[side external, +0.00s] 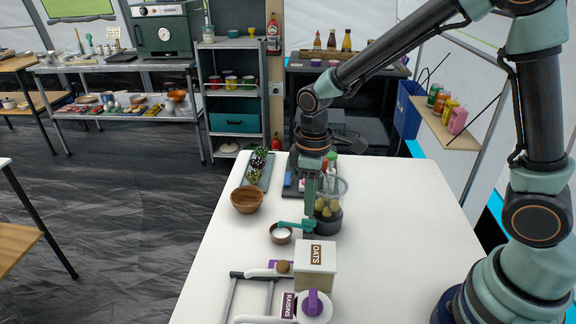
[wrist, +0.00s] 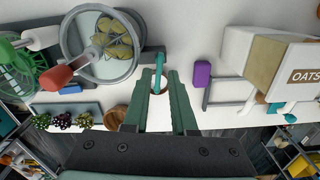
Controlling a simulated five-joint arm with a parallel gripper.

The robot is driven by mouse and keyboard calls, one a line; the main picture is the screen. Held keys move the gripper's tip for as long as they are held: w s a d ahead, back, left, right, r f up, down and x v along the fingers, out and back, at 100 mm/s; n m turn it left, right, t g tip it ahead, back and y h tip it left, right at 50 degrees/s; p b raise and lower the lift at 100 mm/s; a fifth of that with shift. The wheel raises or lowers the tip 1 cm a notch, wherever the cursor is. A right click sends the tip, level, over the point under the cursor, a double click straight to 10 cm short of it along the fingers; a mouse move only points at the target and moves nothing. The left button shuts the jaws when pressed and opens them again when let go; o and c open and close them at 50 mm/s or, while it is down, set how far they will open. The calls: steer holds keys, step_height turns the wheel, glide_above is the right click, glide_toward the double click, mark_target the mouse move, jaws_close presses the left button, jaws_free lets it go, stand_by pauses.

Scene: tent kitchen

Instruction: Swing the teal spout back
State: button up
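The teal spout (side external: 290,224) sticks out to the left, low beside the dark base of a clear jar (side external: 328,186) holding yellowish lumps. Its end is over or beside a small brown cup (side external: 281,237) with white contents; I cannot tell which. In the wrist view the spout (wrist: 160,72) lies in the narrow gap between my fingertips. My gripper (wrist: 159,75) points down at it, fingers slightly apart; firm contact is not visible. In the side view my gripper (side external: 310,212) is just left of the jar and hides part of the spout's root.
The OATS box (side external: 315,257) and a raisins dispenser with a purple knob (side external: 313,303) stand in front on the white table. A wooden bowl (side external: 247,199) and a tray with dark fruit (side external: 259,168) are at the left. The table's right side is clear.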

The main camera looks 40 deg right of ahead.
mark_target(309, 220)
steer(key=shift+f, duration=2.25)
jaws_close()
steer(key=shift+r, duration=0.1)
